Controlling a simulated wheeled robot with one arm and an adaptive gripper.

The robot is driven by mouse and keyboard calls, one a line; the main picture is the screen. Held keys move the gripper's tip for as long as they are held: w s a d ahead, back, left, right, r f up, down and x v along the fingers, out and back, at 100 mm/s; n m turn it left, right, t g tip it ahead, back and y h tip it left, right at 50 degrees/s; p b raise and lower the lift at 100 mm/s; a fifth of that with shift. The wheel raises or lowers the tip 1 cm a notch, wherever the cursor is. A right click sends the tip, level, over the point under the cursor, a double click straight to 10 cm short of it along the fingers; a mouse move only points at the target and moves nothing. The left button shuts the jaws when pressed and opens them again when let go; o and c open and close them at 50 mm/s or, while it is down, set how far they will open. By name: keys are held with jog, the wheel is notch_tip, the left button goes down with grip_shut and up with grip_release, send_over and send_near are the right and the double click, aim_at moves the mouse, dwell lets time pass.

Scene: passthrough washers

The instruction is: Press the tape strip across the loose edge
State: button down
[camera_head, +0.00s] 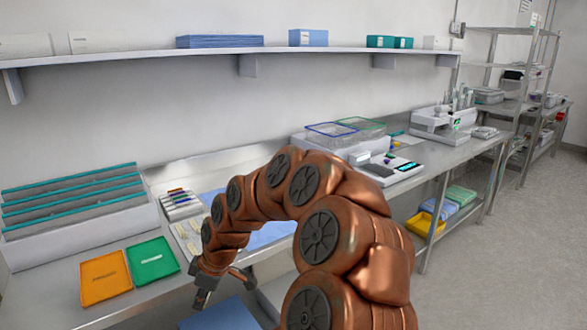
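My gripper (204,297) hangs at the end of my copper arm, pointing down by the front edge of the steel bench (160,300). I cannot make out a tape strip or a loose edge. A blue sheet or panel (222,316) shows low in the picture, right of my gripper. A blue mat (270,236) lies on the bench, partly hidden behind my arm. Small pale pieces (186,238) lie left of my arm.
A rack of coloured items (180,203) stands behind. Baskets (345,133) and a scale (389,168) stand farther right. The right floor is clear.

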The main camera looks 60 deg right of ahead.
jog(key=w+a+f+m+h, duration=0.1)
jog(key=w+a+f+m, duration=0.2)
jog(key=w+a, duration=0.2)
jog(key=w+a+f+m+h, duration=0.1)
jog(key=w+a, duration=0.4)
jog(key=a, duration=0.7)
jog(key=shift+a+f+m+t, duration=0.2)
jog(key=shift+f+m+t, duration=0.1)
jog(key=shift+f+m, duration=0.75)
jog(key=shift+w+a+r, duration=0.1)
jog(key=shift+w+r, duration=0.05)
jog(key=shift+w, duration=0.1)
